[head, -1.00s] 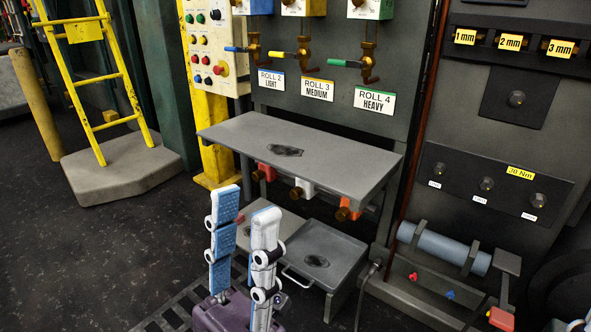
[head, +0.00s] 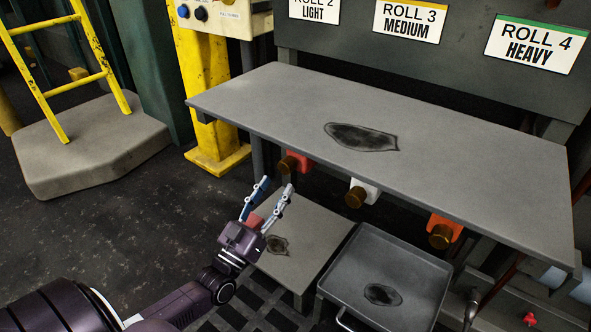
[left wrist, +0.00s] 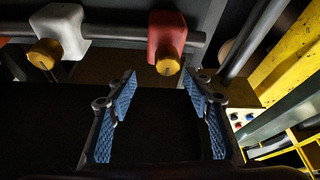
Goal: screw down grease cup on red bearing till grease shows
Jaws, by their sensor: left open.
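The red bearing (head: 304,161) sits under the front edge of the grey shelf, leftmost of three, with a brass grease cup (head: 284,166) on its front. In the left wrist view the red bearing (left wrist: 167,34) is on a grey bar, its cup (left wrist: 168,65) at its lower end. My left gripper (head: 277,184) is open and empty, just below and in front of that cup. In the left wrist view the cup lies just beyond the gap between the blue-padded fingertips (left wrist: 160,79), apart from both. No grease can be made out on it. My right gripper is out of view.
A white bearing (head: 372,187) and an orange bearing (head: 448,222), each with a brass cup, hang further right. The grey shelf (head: 470,160) overhangs them. Below are a low grey plate (head: 315,235) and a tray (head: 415,270) with dark stains. A yellow post (head: 205,110) stands left.

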